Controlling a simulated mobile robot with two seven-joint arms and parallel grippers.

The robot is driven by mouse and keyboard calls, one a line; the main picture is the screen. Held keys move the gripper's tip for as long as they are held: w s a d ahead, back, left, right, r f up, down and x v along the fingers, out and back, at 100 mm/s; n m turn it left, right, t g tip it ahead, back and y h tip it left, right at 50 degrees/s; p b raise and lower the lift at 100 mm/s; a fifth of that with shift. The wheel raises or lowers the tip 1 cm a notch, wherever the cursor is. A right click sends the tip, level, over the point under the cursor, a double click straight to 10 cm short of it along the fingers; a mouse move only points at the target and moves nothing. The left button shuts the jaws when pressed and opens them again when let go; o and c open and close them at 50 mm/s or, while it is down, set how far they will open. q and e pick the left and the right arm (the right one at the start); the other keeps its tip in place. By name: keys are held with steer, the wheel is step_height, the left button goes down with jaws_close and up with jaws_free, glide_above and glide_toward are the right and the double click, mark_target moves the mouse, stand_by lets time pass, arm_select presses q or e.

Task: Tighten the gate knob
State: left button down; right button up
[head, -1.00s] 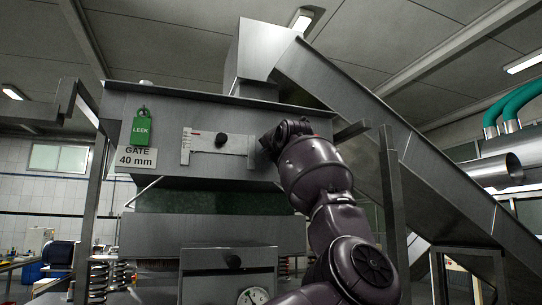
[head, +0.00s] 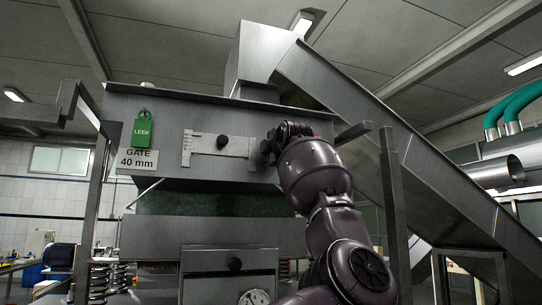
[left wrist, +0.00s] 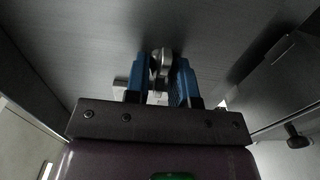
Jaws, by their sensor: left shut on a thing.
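My left gripper (head: 266,150) is at the front panel of the steel hopper (head: 200,105), just right of the slotted scale plate (head: 187,150). In the left wrist view its blue fingers (left wrist: 161,66) are closed on the sides of a small silver round knob (left wrist: 161,61), which I take as the gate knob. In the head view my own wrist hides this knob. A black knob (head: 222,142) sits on the scale plate, apart from the gripper. The "GATE 40 mm" label (head: 137,160) is at the panel's left. My right gripper is not in view.
A green "LEEK" tag (head: 142,132) hangs above the label. Below is a box with a black knob (head: 234,264) and a dial gauge (head: 254,297). A steel upright (head: 393,210) and a sloping chute (head: 370,125) stand to the right of my arm.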

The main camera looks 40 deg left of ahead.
arm_select(q)
steer(key=shift+r, duration=0.1)
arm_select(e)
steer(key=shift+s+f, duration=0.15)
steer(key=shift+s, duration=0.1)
arm_select(q)
steer(key=c, duration=1.4)
jaws_free()
steer(key=shift+o, duration=0.8)
steer(key=shift+d, duration=0.1)
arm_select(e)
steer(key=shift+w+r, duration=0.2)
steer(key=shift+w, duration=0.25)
arm_select(q)
steer(key=b+v, duration=0.2)
steer(key=v, duration=0.9)
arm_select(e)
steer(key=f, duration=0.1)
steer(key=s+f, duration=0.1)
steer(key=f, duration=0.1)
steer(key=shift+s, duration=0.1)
